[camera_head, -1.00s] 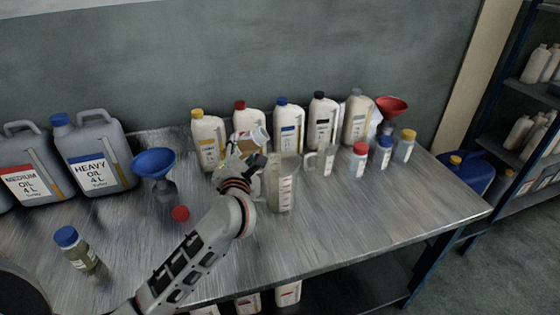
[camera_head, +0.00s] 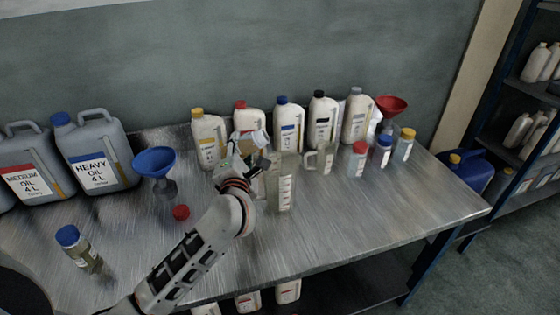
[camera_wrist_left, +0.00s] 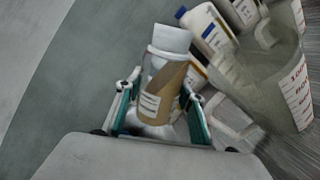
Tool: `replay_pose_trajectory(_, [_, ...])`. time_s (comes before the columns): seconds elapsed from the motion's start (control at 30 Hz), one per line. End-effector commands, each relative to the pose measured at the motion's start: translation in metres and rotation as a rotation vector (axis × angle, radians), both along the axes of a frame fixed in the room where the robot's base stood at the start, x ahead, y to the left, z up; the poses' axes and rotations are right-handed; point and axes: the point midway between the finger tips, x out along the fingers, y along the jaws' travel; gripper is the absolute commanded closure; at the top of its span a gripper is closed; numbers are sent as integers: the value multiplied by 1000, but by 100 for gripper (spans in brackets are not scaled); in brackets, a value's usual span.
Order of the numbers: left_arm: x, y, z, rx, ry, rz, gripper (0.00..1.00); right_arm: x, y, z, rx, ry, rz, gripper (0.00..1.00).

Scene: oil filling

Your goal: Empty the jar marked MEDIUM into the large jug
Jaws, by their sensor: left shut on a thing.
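My left gripper (camera_head: 250,150) is shut on an open jar (camera_head: 250,141), raised above the table just left of the large jug. In the left wrist view the jar (camera_wrist_left: 166,82) sits between the green-lined fingers (camera_wrist_left: 157,97). Amber oil with a slanted surface shows inside it, and the jar is tilted. Its label is too small to read. The large clear jug (camera_head: 285,185), with a white scale, stands upright on the table; it also shows in the left wrist view (camera_wrist_left: 262,88). I see no oil stream. My right gripper is not in view.
A red cap (camera_head: 181,212) and a blue funnel (camera_head: 155,163) are left of my arm. A blue-capped jar (camera_head: 83,252) stands front left. A smaller clear jug (camera_head: 325,158) and several capped jars stand right. Oil bottles line the back. The table's front right is clear.

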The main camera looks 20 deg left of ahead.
Motion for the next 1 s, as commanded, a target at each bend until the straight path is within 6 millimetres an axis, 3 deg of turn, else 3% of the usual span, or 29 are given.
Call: replay_pose_trajectory(1.0, [-1,2,-2,129,48,1,88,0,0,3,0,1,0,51])
